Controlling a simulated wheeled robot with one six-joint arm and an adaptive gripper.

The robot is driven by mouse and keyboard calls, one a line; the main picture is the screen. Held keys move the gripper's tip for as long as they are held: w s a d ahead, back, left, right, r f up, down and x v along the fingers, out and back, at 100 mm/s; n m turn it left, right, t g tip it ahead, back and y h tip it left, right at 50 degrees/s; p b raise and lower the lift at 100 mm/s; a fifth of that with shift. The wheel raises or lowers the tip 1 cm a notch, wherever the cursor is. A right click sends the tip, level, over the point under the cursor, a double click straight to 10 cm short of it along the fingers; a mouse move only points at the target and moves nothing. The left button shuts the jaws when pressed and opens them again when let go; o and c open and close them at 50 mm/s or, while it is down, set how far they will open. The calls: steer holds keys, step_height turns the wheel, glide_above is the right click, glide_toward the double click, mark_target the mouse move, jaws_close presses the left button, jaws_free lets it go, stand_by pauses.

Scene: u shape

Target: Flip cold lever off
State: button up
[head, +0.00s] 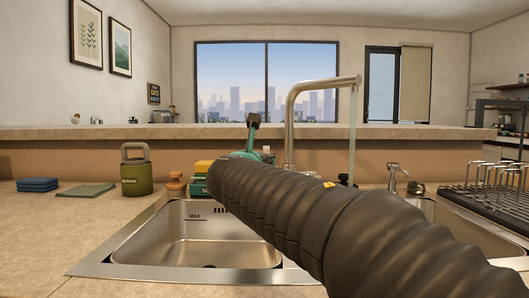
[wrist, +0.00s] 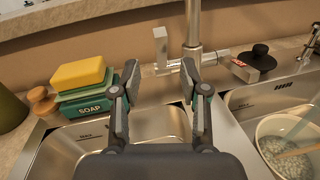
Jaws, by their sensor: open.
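The tall metal faucet (head: 289,125) stands behind the double sink, and a thin stream of water (head: 352,130) falls from its spout on the right. Its base also shows in the wrist view (wrist: 193,30). A squarish metal lever (wrist: 160,47) stands upright just left of the faucet base; no colour mark is visible on it. My gripper (wrist: 160,78) is open and empty, its fingers spread either side of the lever in the picture, with the lever beyond the tips. In the head view my arm and gripper (head: 255,135) hide the lever.
A soap box (wrist: 88,106) with sponges stands left of the fingers. Right of the faucet are a low metal piece with a red mark (wrist: 240,66) and a black knob (wrist: 262,56). A bowl (wrist: 288,150) sits in the right basin. The counter ledge (head: 160,132) rises behind.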

steer(key=p+x, duration=0.1)
steer(key=x, duration=0.9)
steer(key=shift+w, duration=0.15)
jaws_close()
